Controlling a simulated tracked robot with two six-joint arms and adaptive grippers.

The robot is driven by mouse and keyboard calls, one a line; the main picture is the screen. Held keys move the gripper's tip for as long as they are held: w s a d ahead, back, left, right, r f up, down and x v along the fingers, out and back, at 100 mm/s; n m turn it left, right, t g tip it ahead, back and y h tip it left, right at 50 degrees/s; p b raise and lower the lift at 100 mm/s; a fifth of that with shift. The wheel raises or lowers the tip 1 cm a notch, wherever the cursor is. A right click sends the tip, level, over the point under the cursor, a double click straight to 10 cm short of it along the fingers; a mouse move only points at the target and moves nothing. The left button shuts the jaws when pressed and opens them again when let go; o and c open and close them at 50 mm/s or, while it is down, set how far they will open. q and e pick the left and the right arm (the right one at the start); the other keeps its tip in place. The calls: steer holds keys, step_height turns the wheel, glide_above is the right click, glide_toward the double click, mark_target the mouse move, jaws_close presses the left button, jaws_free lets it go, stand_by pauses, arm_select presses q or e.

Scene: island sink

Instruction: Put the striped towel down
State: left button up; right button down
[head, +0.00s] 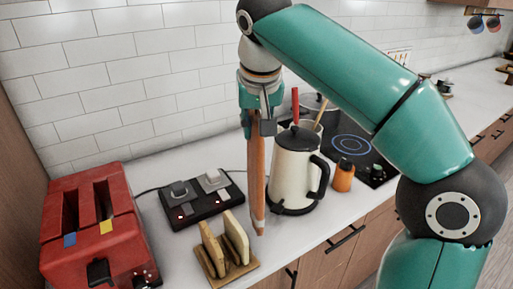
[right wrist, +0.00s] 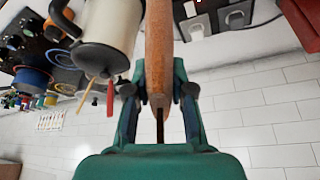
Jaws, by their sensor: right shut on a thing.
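The towel (head: 256,180) is a narrow orange-brown strip hanging upright, seen nearly edge-on, with a paler band near its lower end. My right gripper (head: 260,124) is shut on its top. The towel's lower end hangs in front of the counter, between the toast rack and the kettle; I cannot tell whether it touches the counter. In the right wrist view the towel (right wrist: 159,45) runs up between the two fingers of the right gripper (right wrist: 160,100), with a dark slit at its near end. Its other stripes are not clear. My left gripper is out of view.
A cream kettle (head: 292,168) stands just right of the towel, with an orange bottle (head: 343,176) and hob (head: 352,150) beyond. A toast rack (head: 229,270), black switch panel (head: 202,199) and red toaster (head: 98,235) are left. Bare counter (head: 296,232) shows near the front edge.

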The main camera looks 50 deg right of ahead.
mark_target(256, 165)
step_height(256, 165, down, 4)
steer(key=shift+r+b, duration=0.15)
steer(key=shift+b, duration=0.4)
steer(key=c, duration=1)
jaws_free()
